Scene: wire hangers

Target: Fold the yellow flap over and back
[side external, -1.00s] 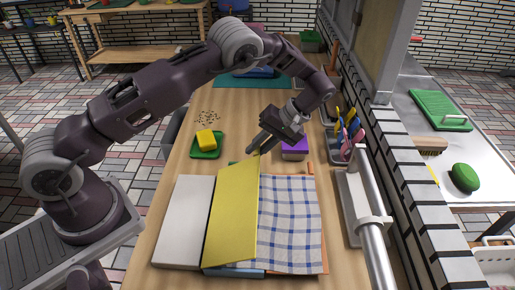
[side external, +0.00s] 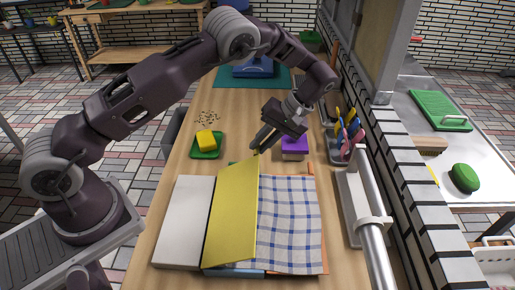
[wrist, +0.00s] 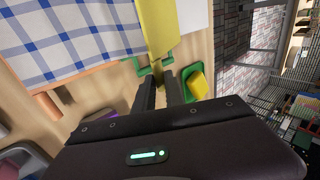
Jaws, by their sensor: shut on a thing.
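The yellow flap (side external: 233,215) is raised at a slant between a white panel (side external: 184,222) on its left and a blue-checked cloth (side external: 290,225) on its right. My gripper (side external: 256,151) is at the flap's far upper corner, with its fingers close together on it. In the wrist view the flap (wrist: 160,25) comes down to a narrow end by the fingertips of my gripper (wrist: 158,78). The fingers hide the exact grip. The checked cloth lies flat, with orange and blue layers showing at its edges.
A yellow sponge (side external: 205,139) sits on a green tray (side external: 206,151) beyond the panel. A purple-topped block (side external: 294,146) is close right of my gripper. A holder with colourful handles (side external: 348,140) stands near the wall.

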